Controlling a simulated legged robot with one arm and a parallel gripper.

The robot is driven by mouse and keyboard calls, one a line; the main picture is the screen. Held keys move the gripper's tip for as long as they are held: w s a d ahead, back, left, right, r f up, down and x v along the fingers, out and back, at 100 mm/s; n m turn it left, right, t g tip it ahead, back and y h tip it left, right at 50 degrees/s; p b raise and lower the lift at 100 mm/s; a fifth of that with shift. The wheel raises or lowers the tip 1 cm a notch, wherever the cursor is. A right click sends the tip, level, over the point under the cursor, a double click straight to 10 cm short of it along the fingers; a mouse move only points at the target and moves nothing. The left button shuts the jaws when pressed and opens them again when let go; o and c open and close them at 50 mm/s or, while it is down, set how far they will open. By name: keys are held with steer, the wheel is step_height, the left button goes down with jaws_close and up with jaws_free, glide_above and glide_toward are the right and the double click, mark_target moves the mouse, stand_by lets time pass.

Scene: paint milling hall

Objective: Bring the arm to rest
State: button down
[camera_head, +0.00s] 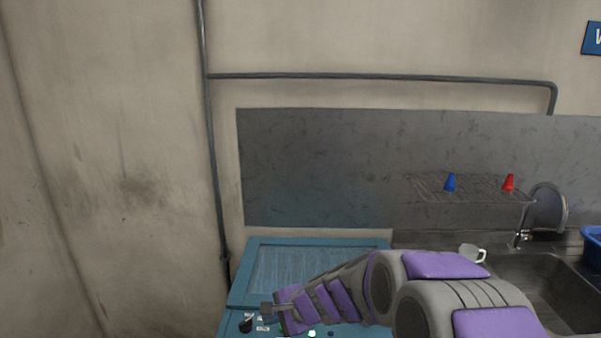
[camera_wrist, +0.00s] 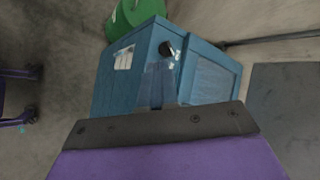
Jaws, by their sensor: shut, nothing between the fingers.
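My arm, grey with purple pads, reaches from the lower right toward the left in the head view. My gripper (camera_head: 268,308) is at its far end, over the front part of a blue cabinet (camera_head: 318,243). It looks shut and holds nothing. In the wrist view the shut fingers (camera_wrist: 158,88) show as a dark narrow shape in front of the blue cabinet (camera_wrist: 118,88). I cannot tell whether the gripper touches the cabinet.
A metal sink (camera_head: 555,290) with a tap (camera_head: 520,238) is at the right, a white mug (camera_head: 471,252) beside it. A wire rack (camera_head: 425,188) holds a blue cup (camera_head: 450,183) and a red cup (camera_head: 509,183). A green object (camera_wrist: 130,18) stands behind the cabinet in the wrist view.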

steer(key=s+d+r+n+g+h, duration=0.1)
steer(key=s+d+n+g, duration=0.2)
steer(key=s, duration=0.6)
steer(key=s+d+r+n+g+h, duration=0.1)
steer(key=s+d+r+n, duration=0.2)
steer(key=s, duration=0.7)
steer(key=s+d+f+n+g+h, duration=0.1)
steer(key=s+d+n+h, duration=0.4)
steer(key=s+d, duration=0.9)
steer(key=s+g, duration=0.1)
steer(key=s, duration=0.3)
steer(key=shift+d+f+n+h, duration=0.3)
steer(key=shift+f+h, duration=0.05)
steer(key=shift+h, duration=0.05)
